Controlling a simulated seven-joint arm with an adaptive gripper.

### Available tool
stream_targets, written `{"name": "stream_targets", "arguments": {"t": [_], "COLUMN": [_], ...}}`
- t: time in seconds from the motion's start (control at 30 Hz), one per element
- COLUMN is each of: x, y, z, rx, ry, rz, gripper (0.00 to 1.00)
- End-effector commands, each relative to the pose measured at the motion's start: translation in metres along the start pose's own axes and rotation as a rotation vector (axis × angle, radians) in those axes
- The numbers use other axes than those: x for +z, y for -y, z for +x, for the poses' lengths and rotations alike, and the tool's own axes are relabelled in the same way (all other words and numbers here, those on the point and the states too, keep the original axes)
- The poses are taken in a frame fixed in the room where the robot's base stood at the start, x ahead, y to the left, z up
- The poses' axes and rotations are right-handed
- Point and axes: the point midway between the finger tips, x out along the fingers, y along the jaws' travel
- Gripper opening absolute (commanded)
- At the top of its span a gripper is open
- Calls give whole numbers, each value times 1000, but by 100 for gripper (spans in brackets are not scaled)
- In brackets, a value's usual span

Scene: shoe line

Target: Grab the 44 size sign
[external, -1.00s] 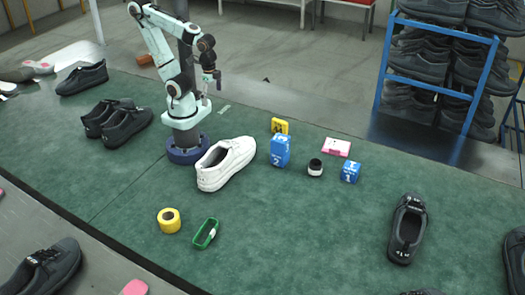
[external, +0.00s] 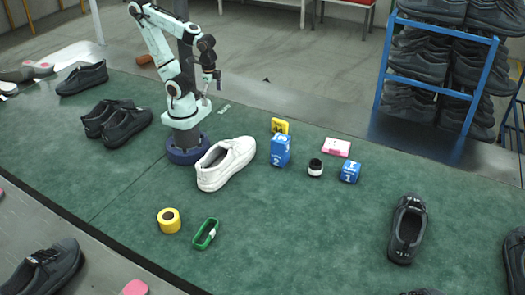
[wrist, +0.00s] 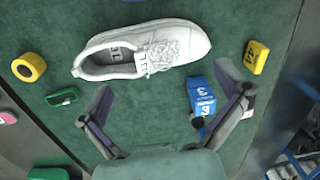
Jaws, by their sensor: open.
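The yellow size sign (external: 280,126) stands on the green mat behind the blue box. In the wrist view the yellow sign (wrist: 256,57) is at the upper right, with dark digits that look like 44. My gripper (external: 207,96) hangs above the mat near my base, to the left of the sign and apart from it. In the wrist view my gripper (wrist: 170,105) is open, with its fingers spread wide and nothing held between them. The sign lies beyond the right finger.
A white shoe (external: 226,163) and a blue box (external: 281,151) stand near the sign. In the wrist view the box (wrist: 201,95) is beside the right finger. A black-and-white jar (external: 315,167), pink card (external: 336,147) and small blue box (external: 350,172) lie to the right.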

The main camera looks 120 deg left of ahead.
Motion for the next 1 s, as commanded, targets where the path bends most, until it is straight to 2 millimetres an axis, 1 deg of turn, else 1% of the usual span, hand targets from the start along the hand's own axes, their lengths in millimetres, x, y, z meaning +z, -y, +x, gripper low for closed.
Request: {"name": "stream_targets", "arguments": {"t": [0.23, 0.27, 0.3, 0.37, 0.4, 0.83, 0.93, 0.97, 1.0], "x": [0, 0, 0, 0, 0, 0, -4, -7, -15], "y": [0, 0, 0, 0, 0, 0, 0, 0, -1], "z": [0, 0, 0, 0, 0, 0, 0, 0, -3], "rx": [0, 0, 0, 0, 0, 0, 0, -1, -2], "ry": [0, 0, 0, 0, 0, 0, -18, -35, -71], "rz": [0, 0, 0, 0, 0, 9, 76, 112, 172], "gripper": [98, 89, 76, 57, 54, 54, 54, 54, 54]}}
